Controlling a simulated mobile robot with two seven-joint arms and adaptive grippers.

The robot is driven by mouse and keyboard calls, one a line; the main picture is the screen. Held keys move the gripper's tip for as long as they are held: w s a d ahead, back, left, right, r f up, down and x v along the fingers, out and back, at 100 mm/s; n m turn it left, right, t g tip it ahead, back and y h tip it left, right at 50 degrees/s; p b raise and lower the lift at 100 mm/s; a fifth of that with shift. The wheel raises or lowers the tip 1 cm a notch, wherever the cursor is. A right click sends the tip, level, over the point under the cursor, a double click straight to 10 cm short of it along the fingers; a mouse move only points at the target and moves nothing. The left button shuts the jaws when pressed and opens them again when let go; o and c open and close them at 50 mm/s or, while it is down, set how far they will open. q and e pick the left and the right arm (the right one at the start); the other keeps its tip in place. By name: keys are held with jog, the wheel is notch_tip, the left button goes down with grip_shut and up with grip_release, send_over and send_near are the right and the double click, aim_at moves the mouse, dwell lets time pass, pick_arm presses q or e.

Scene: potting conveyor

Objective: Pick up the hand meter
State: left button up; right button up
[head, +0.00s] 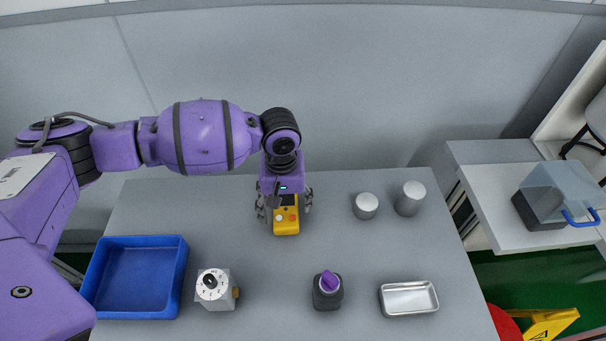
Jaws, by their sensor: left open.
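The hand meter (286,222) is a yellow handheld device with a dark screen at its top and a few coloured buttons. It is on or just above the grey table (250,270), near the back middle; I cannot tell whether it touches. My left gripper (284,205) is directly over it, pointing down. Its fingers are open, one on each side of the meter. The gripper body hides the meter's upper end. My right gripper is not in view.
A blue tray (128,314) is at the left. A dial timer (213,289), a dark bottle with purple cap (327,292) and a metal dish (409,312) stand along the front. Two grey cylinders (366,206) (410,198) stand right of the meter. A wall closes the back.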

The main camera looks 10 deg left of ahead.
pick_arm(q)
jog(key=shift+c, duration=0.3)
jog(key=c, duration=1.4)
